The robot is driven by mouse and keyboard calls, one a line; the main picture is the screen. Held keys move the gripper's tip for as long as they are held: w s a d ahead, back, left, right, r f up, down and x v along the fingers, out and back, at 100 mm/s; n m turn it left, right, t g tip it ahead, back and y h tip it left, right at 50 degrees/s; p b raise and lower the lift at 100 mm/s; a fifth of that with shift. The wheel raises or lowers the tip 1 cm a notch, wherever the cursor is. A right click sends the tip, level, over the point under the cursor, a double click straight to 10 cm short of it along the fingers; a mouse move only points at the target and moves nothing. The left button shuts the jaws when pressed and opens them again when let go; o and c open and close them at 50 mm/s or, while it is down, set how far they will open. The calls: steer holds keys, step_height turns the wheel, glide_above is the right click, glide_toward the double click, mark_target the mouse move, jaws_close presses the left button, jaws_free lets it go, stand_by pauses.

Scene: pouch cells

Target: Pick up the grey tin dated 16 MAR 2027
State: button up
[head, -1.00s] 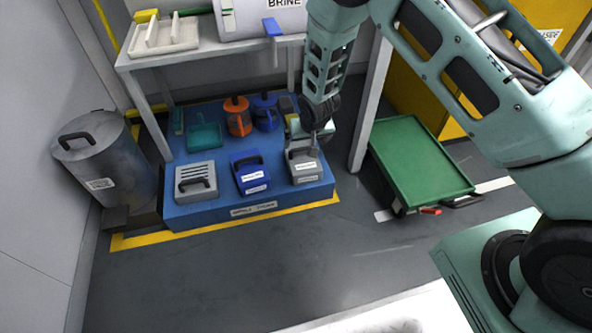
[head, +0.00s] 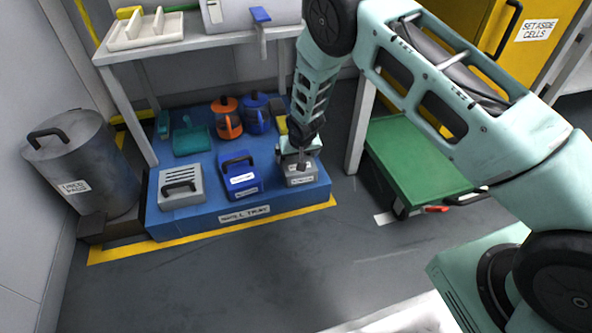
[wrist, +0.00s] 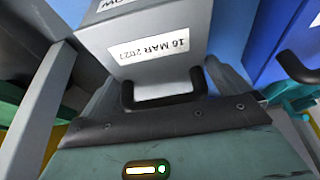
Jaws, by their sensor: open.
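The grey tin (head: 299,179) stands at the right front of the blue platform. In the wrist view the grey tin (wrist: 150,18) fills the top middle, and its white label (wrist: 155,48) reads 16 MAR 2027. Its black handle (wrist: 165,101) lies just in front of my gripper's palm. My gripper (head: 299,163) is open, pointing down right over this tin. In the wrist view my gripper (wrist: 165,84) has grey fingers partly seen on both sides of the handle. I cannot tell whether they touch it.
A blue tin (head: 239,183) stands close on the left, then another grey tin (head: 180,196). Orange (head: 228,122) and blue (head: 256,118) jugs and a teal dustpan (head: 192,140) stand behind. A white table leg (head: 361,125) and green cart (head: 415,165) are on the right.

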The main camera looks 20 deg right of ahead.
mark_target(296, 157)
steer(key=b+x, duration=0.1)
steer(key=x, duration=0.2)
steer(key=shift+s+f+b, duration=0.1)
steer(key=shift+b, duration=0.25)
steer(key=c, duration=1.5)
steer(key=shift+r, duration=0.3)
